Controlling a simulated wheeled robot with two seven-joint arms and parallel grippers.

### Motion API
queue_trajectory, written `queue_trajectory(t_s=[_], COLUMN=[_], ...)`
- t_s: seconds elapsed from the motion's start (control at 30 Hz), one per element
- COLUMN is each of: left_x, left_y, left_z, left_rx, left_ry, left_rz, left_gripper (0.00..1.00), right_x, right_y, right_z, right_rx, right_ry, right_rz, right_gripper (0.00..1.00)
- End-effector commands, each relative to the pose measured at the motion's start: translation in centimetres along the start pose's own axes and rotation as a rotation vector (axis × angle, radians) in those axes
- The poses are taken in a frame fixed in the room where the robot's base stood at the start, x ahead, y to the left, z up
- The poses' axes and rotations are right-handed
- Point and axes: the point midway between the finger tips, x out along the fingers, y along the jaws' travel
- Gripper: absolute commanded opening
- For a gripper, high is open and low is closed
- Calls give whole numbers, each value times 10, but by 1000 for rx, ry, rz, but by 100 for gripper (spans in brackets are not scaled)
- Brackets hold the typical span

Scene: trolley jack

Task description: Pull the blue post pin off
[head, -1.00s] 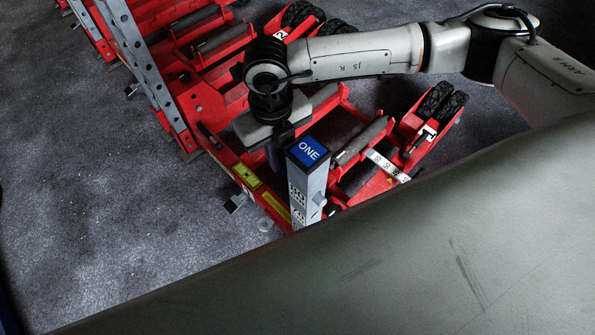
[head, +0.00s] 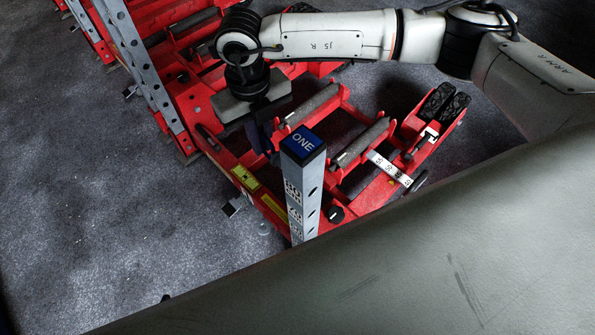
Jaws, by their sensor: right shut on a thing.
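The grey post (head: 303,200) with a blue cap marked ONE (head: 303,142) stands upright on the red jack frame, with numbers and holes down its sides. My right gripper (head: 262,137) is behind and to the left of the post's top, pointing down, with its dark fingers partly hidden by the post. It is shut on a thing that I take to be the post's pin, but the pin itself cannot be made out. A gap shows between most of the gripper and the post. My left gripper is not in view.
Red trolley jacks (head: 180,105) with grey rollers fill the upper left. A wheeled red frame with black tyres (head: 440,105) and a white number strip (head: 389,167) lies right of the post. Grey carpet (head: 100,230) is clear at lower left. A large grey-green surface blocks the lower right.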

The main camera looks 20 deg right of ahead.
Motion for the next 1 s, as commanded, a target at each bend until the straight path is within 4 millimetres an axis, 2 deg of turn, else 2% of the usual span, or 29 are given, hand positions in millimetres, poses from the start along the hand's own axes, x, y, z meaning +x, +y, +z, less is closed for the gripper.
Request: queue_trajectory(t_s=[0.6, 1.0], left_x=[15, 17], left_y=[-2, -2], left_z=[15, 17], left_rx=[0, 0], left_ry=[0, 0], left_rz=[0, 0], left_gripper=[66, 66], right_x=[-1, -2], right_y=[8, 8], right_z=[31, 37], right_rx=[2, 0], right_ry=[-3, 0], right_rz=[4, 2], right_gripper=[0, 0])
